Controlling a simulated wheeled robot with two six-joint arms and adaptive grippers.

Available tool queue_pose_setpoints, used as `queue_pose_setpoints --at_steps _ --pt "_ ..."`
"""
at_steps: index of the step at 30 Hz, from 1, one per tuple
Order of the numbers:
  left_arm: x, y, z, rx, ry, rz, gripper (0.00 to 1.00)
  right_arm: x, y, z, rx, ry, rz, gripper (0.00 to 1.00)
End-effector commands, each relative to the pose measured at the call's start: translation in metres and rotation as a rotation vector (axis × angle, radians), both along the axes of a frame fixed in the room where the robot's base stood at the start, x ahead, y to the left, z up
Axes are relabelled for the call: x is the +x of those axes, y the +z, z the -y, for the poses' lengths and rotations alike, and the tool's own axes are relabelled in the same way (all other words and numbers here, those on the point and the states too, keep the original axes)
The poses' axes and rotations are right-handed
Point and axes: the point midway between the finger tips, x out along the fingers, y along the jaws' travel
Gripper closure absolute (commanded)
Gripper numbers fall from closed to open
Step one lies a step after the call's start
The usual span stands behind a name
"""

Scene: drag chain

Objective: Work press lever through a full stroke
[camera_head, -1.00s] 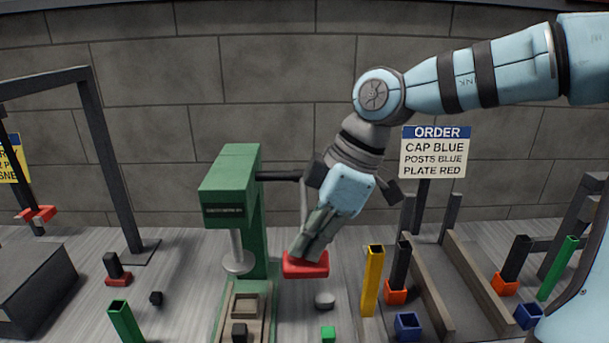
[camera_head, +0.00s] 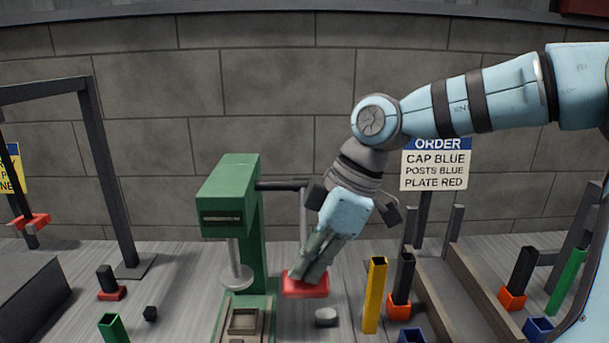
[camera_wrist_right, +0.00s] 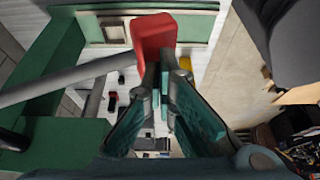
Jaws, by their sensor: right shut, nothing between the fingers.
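The green press (camera_head: 229,182) stands left of centre in the head view, its round grey ram foot (camera_head: 237,278) hanging above the base. A dark lever arm (camera_head: 277,185) runs right from it, and a thin grey rod drops to a red handle (camera_head: 306,287). My right gripper (camera_head: 308,276) points down at the handle, fingers shut and empty. In the right wrist view, the closed fingertips (camera_wrist_right: 164,68) are right at the edge of the red handle (camera_wrist_right: 153,36); whether they touch I cannot tell. My left gripper is not in view.
An order sign (camera_head: 435,168) stands behind right. Right of the handle are a yellow post (camera_head: 375,295), a black post in an orange base (camera_head: 400,302) and a blue socket (camera_head: 411,336). A grey puck (camera_head: 326,317) lies below the handle. A dark frame (camera_head: 103,165) stands left.

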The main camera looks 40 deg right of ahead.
Motion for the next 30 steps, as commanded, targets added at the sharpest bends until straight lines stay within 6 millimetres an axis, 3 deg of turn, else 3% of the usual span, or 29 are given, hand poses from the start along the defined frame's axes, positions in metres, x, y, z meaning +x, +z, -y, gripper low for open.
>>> queue_pose_setpoints --at_steps 17,20,30 --pt "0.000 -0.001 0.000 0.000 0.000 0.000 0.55 0.001 -0.001 0.001 0.000 0.000 -0.001 1.00" --pt "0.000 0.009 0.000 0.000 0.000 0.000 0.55 0.001 0.010 0.001 -0.001 0.000 -0.001 1.00" --pt "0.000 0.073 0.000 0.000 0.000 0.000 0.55 0.001 0.089 0.001 -0.001 0.000 0.001 1.00"
